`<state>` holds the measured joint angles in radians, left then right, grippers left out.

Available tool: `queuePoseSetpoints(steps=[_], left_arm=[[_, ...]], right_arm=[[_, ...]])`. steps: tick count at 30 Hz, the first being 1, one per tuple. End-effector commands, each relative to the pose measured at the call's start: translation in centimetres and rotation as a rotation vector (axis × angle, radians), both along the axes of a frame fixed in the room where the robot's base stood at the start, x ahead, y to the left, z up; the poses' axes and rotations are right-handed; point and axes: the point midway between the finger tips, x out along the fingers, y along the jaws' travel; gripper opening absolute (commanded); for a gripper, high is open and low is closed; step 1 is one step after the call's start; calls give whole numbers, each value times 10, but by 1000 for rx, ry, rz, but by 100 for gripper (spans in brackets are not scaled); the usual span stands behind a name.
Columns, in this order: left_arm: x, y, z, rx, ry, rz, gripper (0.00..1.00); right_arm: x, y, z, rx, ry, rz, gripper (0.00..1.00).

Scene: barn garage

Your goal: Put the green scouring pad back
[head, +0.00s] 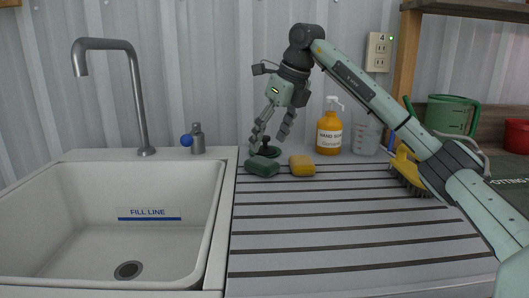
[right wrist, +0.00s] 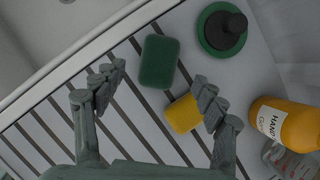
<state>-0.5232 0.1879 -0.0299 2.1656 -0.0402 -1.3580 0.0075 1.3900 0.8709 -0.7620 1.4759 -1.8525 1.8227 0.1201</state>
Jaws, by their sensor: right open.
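The green scouring pad (head: 262,166) lies flat on the ribbed drainboard, close to the sink's right rim. It also shows in the right wrist view (right wrist: 159,62), just beyond the space between my fingertips. A yellow sponge (head: 302,165) lies to its right, a small gap apart; it also shows in the right wrist view (right wrist: 183,114), near one finger. My right gripper (head: 269,139) is open and empty, pointing down above and behind the pad, with fingers spread wide in the right wrist view (right wrist: 156,84). My left gripper is out of view.
A dark green disc with a black knob (right wrist: 222,30) stands behind the pad. An orange soap bottle (head: 329,132), clear measuring cup (head: 366,134) and yellow brush (head: 406,170) stand farther right. The white sink (head: 120,215) is left. The front drainboard (head: 330,240) is clear.

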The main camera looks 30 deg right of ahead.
Motion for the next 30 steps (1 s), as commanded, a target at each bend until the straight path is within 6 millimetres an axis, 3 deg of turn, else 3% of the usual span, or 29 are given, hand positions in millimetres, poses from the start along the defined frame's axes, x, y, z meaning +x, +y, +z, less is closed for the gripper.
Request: queuePoseSetpoints(steps=[3,10,30], left_arm=[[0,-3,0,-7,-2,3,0],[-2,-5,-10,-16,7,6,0],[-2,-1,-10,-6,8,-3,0]], right_arm=[[-10,-4,26,0,-3,-1,71],[-22,-7,55,0,0,0,71],[-24,-8,60,0,1,0,71]])
